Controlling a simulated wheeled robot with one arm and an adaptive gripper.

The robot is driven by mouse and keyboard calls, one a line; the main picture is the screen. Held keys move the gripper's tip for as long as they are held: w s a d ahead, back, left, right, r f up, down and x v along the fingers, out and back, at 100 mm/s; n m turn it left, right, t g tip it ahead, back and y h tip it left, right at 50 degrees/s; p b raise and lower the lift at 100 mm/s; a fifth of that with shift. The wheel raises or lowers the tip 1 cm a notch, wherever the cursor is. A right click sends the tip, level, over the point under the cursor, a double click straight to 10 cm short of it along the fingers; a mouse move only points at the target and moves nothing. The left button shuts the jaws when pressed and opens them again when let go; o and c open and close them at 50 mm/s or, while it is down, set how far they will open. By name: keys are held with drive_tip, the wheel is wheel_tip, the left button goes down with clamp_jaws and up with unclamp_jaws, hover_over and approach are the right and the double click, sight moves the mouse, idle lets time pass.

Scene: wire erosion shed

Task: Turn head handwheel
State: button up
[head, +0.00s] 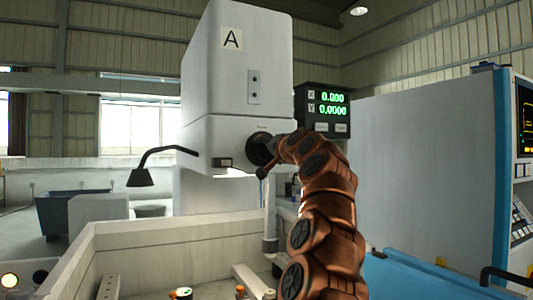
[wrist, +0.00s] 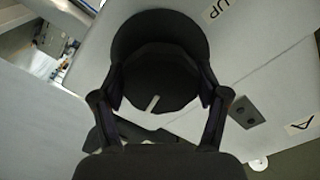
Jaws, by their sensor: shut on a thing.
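The head handwheel (head: 256,148) is a black round wheel on the right side of the white machine head (head: 202,140) marked A. My copper-coloured arm reaches it from the right and covers part of it in the head view. In the wrist view the handwheel (wrist: 158,24) is a dark disc with a faceted hub and a short pale mark. My gripper (wrist: 160,78) has one finger on each side of the hub and is shut on it. The exact finger contact is dark and hard to see.
A readout (head: 322,109) with green digits stands right of the head. A black lamp (head: 141,177) on a bent arm sticks out at left. Pale tank walls (head: 170,233) rise below. A large grey cabinet (head: 425,160) stands at right.

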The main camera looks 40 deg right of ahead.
idle(0.4)
drive_tip(key=o, duration=1.2)
drive_tip(key=shift+c, duration=0.2)
drive_tip(key=shift+s, duration=0.15)
drive_tip(key=v, duration=1.1)
drive_tip(key=shift+s+a, duration=0.15)
drive_tip(key=shift+s, duration=0.1)
